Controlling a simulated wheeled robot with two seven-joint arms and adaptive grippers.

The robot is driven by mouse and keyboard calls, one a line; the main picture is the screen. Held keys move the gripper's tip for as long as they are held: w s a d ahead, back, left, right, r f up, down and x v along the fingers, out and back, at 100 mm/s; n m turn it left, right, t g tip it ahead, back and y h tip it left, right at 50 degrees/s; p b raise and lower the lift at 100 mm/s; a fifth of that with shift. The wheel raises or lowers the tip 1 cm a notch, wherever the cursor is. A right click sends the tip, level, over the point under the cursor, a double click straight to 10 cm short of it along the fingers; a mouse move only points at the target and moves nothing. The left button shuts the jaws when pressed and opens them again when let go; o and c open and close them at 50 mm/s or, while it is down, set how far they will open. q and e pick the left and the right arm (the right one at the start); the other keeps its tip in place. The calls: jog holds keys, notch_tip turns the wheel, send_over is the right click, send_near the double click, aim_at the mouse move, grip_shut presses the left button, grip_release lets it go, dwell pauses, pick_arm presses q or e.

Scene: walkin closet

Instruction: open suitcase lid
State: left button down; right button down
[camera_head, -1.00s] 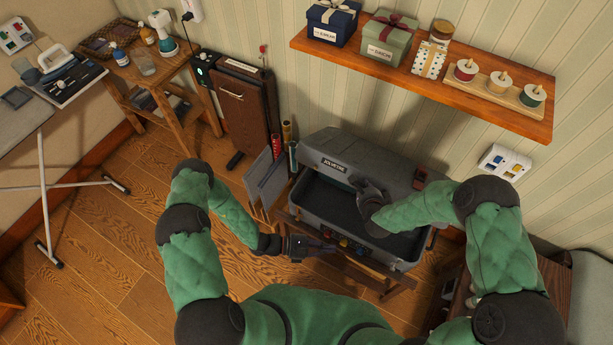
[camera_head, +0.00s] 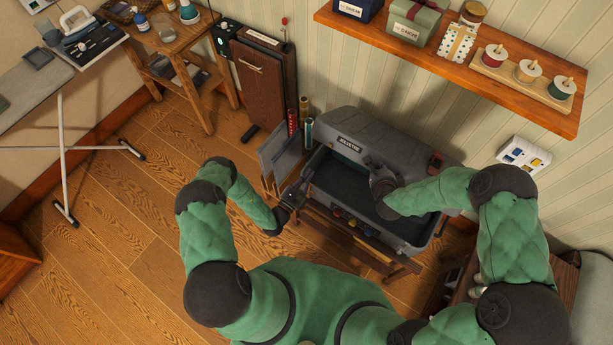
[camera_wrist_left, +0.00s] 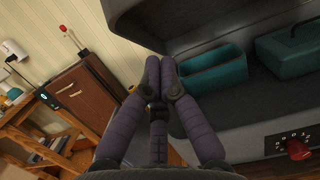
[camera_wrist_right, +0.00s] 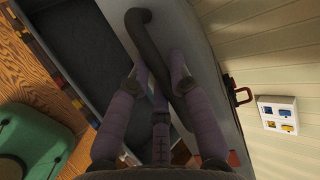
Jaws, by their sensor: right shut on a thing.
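The grey suitcase (camera_head: 405,225) rests on a wooden stand with its lid (camera_head: 350,128) raised at the wall side, showing a dark interior. My right gripper (camera_head: 382,188) is over the interior, near the lid. In the right wrist view, its fingers (camera_wrist_right: 161,62) close around a dark curved handle (camera_wrist_right: 147,32). My left gripper (camera_head: 296,192) is at the suitcase's left front corner. In the left wrist view, its fingertips (camera_wrist_left: 160,62) are nearly together with nothing visible between them. A teal open bin (camera_wrist_left: 213,75) and teal box (camera_wrist_left: 295,48) sit inside the suitcase.
A wall shelf (camera_head: 455,62) with boxes and thread spools hangs above the suitcase. A brown cabinet (camera_head: 262,85) and wrapping rolls stand to its left. Grey panels (camera_head: 278,152) are close to my left gripper.

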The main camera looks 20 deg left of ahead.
aim_at(325, 143)
jog(key=shift+w+r, duration=0.1)
pick_arm(q)
jog(key=w+d+r, duration=0.2)
jog(key=w+r, duration=0.2)
jog(key=w, duration=0.4)
jog(key=shift+d+r, duration=0.2)
jog(key=shift+d, duration=0.2)
jog(key=shift+w+d+r, duration=0.1)
jog(key=shift+w+r, duration=0.25)
jog(key=shift+r, duration=0.2)
jog(key=shift+w+d+r, duration=0.1)
jog(key=shift+w+r, duration=0.2)
jog(key=shift+r, duration=0.25)
jog(key=shift+w+r, duration=0.1)
pick_arm(e)
jog(key=shift+s+a+f, duration=0.15)
jog(key=shift+s+f, duration=0.15)
jog(key=shift+s, duration=0.05)
pick_arm(q)
jog(key=shift+w+a, duration=0.1)
pick_arm(e)
jog(key=c, duration=1.1)
grip_release()
jog(key=shift+s+f, duration=0.1)
